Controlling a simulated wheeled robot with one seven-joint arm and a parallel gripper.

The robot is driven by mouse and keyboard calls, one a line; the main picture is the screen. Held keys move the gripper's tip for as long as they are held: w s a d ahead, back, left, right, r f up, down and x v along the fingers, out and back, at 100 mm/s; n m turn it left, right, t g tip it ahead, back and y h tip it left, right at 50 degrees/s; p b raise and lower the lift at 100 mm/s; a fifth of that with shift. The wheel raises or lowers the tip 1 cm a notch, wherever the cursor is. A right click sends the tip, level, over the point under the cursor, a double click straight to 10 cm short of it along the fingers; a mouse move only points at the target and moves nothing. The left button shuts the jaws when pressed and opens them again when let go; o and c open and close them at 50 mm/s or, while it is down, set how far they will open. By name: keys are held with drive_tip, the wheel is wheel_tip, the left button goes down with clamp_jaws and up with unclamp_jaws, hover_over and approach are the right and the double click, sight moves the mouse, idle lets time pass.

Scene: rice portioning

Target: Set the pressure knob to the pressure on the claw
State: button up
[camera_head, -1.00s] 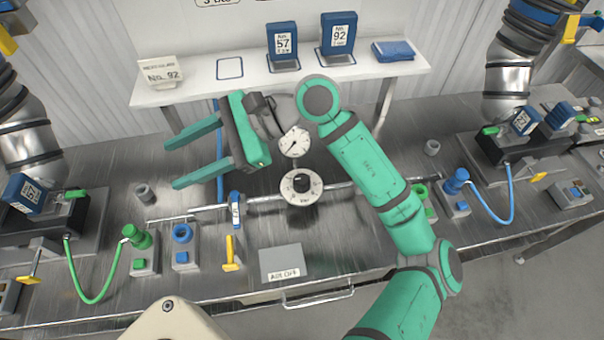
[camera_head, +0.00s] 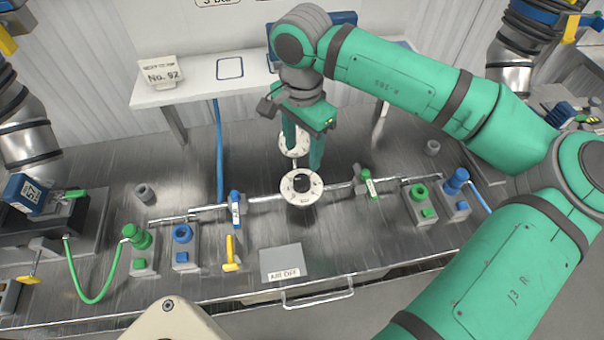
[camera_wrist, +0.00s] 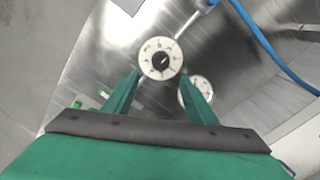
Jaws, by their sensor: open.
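The pressure knob, a dark round knob (camera_head: 302,184) on a white dial plate, stands on the pipe in the middle of the bench. In the wrist view the knob (camera_wrist: 163,60) shows beyond the fingertips, roughly between them. My gripper (camera_head: 303,159) is open and empty, pointing down just behind the knob. Its fingers show no contact with it. A white round gauge (camera_head: 293,150) stands behind the knob, partly hidden by my fingers. It also shows in the wrist view (camera_wrist: 184,97), partly behind the right finger. I cannot identify a claw label or read a pressure value.
Blue-handled (camera_head: 236,207) and green-handled (camera_head: 368,183) valves flank the knob on the pipe. A yellow lever (camera_head: 231,251) and an "AIR OFF" plate (camera_head: 281,262) are in front. A "No. 92" card (camera_head: 162,76) stands on the white shelf (camera_head: 195,82).

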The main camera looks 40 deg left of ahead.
sight(302, 178)
wheel_tip(302, 178, down, 10)
drive_tip(key=shift+f, duration=0.15)
idle(0.3)
drive_tip(key=c, duration=1.1)
